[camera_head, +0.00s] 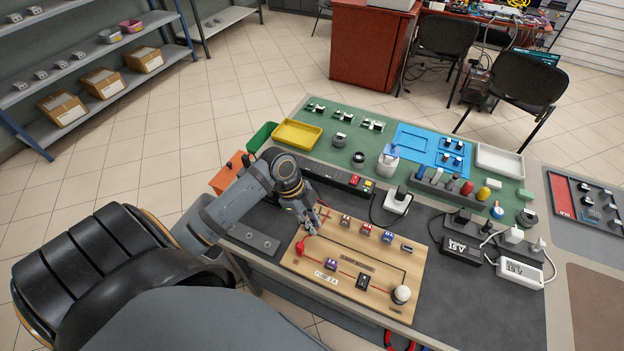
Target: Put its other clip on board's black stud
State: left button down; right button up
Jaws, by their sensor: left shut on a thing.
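The wooden board (388,299) lies on the near part of the bench, with black and red lines and small purple-topped and dark parts on it. My left gripper (310,229) reaches down over its far left corner. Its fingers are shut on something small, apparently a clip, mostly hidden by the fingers. A red piece (300,248) sits on the board just below the fingertips. Another bit of red (325,213) shows right beside the fingers. I cannot make out the black stud for certain. My right gripper is not in view.
A white dome (401,294) and a black switch-like block (362,281) stand on the board's right half. A dark strip with buttons (343,180) lies behind the board. Black adapters and cables (461,250) lie to the right. Dark mat (450,300) right of the board is clear.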

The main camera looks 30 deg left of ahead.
pick_arm(q)
jog(key=c, duration=0.9)
grip_release()
jog(key=shift+c, duration=0.2)
jog(key=d+p+v, duration=0.1)
jog(key=p+v, duration=0.7)
jog(key=p, duration=0.1)
jog(key=shift+a+r, duration=0.15)
jog(key=shift+r, duration=0.35)
